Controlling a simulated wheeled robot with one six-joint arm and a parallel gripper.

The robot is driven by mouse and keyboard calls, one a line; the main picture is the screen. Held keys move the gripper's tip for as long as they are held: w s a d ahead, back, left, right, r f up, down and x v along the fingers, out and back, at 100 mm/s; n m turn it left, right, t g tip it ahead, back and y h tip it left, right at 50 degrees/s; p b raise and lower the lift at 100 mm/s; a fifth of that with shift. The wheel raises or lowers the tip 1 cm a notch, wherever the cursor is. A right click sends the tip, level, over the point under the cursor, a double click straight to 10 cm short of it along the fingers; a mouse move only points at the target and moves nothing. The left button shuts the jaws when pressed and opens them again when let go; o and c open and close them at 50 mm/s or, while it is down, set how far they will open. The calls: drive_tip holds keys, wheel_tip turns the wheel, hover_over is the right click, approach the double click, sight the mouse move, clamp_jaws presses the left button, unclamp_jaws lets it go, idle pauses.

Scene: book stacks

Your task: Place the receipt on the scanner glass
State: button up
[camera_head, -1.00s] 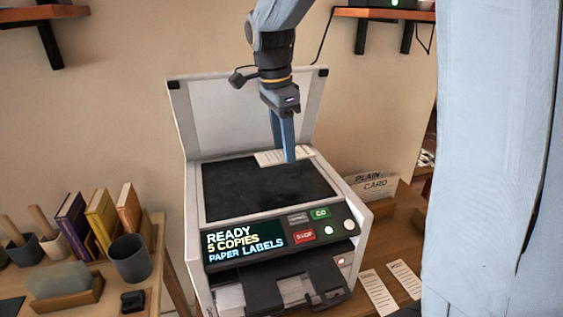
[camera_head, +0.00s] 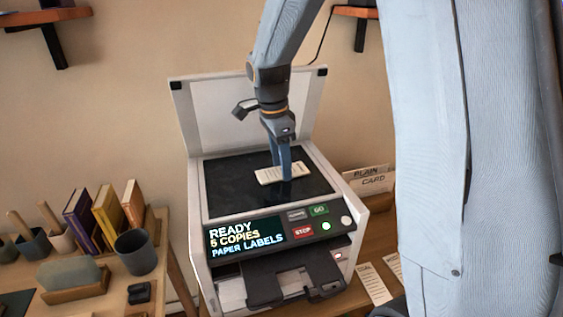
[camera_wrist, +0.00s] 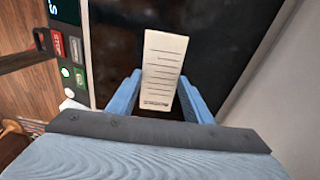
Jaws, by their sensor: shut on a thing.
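The receipt (camera_head: 270,176) is a small white slip with printed lines. It is over the dark scanner glass (camera_head: 230,191) of a white copier whose lid (camera_head: 245,115) stands open. My gripper (camera_head: 285,178) points down over the right half of the glass and is shut on the receipt's near end. In the wrist view the receipt (camera_wrist: 163,68) sticks out from between the blue fingers (camera_wrist: 160,100), with the black glass (camera_wrist: 220,50) behind it. I cannot tell whether the receipt touches the glass.
The copier's panel (camera_head: 245,237) reads READY, 5 COPIES, PAPER LABELS, beside GO (camera_head: 319,210) and STOP (camera_head: 303,231) buttons. More slips (camera_head: 374,283) lie to its right. Books and a cup (camera_head: 135,252) are at left.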

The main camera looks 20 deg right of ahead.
sight(277, 173)
drive_tip(key=shift+f, duration=0.1)
drive_tip(key=o, duration=1.1)
drive_tip(key=r+b, duration=0.1)
drive_tip(key=r, duration=0.3)
drive_tip(key=a+r, duration=0.1)
drive_tip(key=r, duration=0.3)
drive_tip(key=r+b, duration=0.1)
drive_tip(key=r, duration=0.3)
drive_tip(key=shift+a+r+b, duration=0.1)
drive_tip(key=shift+a+b, duration=0.1)
drive_tip(key=shift+b, duration=0.15)
drive_tip(key=shift+s, duration=0.1)
